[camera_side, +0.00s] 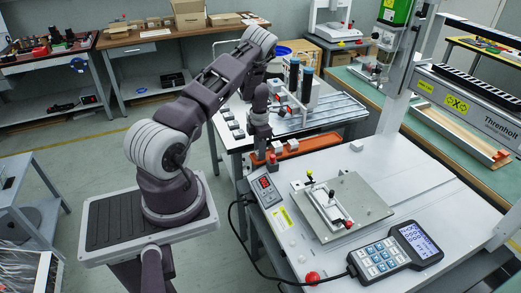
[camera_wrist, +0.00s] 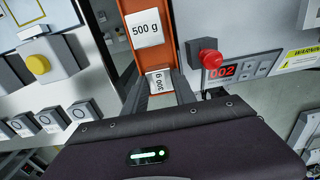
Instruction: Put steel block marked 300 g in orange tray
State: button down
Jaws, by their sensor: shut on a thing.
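The steel block marked 300 g (camera_wrist: 158,80) is between the fingers of my gripper (camera_wrist: 160,92) in the wrist view, its label upside down. My gripper is shut on it. The orange tray (camera_wrist: 126,9) runs up from the block, and a block marked 500 g (camera_wrist: 146,34) sits in it. The held block is at the tray's near end; whether it rests on the tray floor cannot be told. In the side view, my gripper (camera_side: 260,157) points down at the left end of the orange tray (camera_side: 306,145), and the held block is hidden.
A control box with a red button (camera_wrist: 209,58) and a red display is close on the right in the wrist view. A yellow button box (camera_wrist: 38,66) and several small grey units (camera_wrist: 50,121) are on the left. A plate with a clamp (camera_side: 365,205) lies on the bench.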

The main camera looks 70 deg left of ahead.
jog(key=shift+f, duration=0.1)
jog(key=c, duration=1)
grip_release()
